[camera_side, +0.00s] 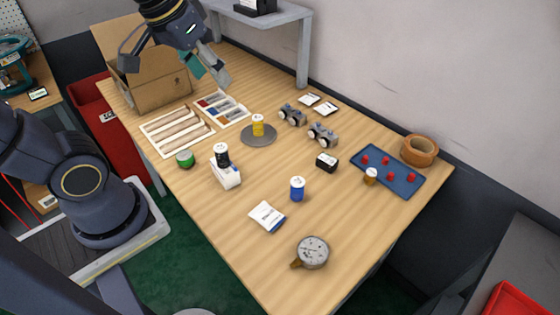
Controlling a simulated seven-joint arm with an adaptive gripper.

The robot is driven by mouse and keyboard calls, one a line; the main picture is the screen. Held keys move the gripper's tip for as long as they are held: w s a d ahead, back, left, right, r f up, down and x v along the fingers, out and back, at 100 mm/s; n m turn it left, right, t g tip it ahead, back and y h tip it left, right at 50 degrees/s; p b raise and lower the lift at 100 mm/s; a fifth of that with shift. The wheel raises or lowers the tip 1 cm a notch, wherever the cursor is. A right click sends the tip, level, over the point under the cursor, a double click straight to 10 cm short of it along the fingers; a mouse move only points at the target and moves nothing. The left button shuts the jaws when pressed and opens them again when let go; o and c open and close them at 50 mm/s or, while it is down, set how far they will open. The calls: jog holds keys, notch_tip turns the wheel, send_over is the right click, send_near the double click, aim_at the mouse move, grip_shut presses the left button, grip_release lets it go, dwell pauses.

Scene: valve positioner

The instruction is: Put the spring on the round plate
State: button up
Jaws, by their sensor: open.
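The round plate (248,139) is a flat grey disc lying on the wooden table, left of the middle. A short yellow cylinder (258,126) with a pale top stands upright on it. It may be the spring, but it is too small to make out coils. My gripper (213,75) is open, in the air above the back left of the table, up and to the left of the plate. Nothing shows between its fingers, and it is well apart from the plate.
A cardboard box (155,92) and parts trays (176,134) stand left of the plate. A white holder (228,176), a blue cylinder (297,190) and a gauge (313,251) are nearer the front.

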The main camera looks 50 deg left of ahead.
jog(key=s, duration=0.1)
jog(key=s+d+m, duration=0.1)
jog(key=s, duration=0.1)
jog(key=s+f+m+t, duration=0.1)
jog(key=s, duration=0.1)
jog(key=shift+s+d, duration=0.2)
jog(key=shift+d, duration=0.05)
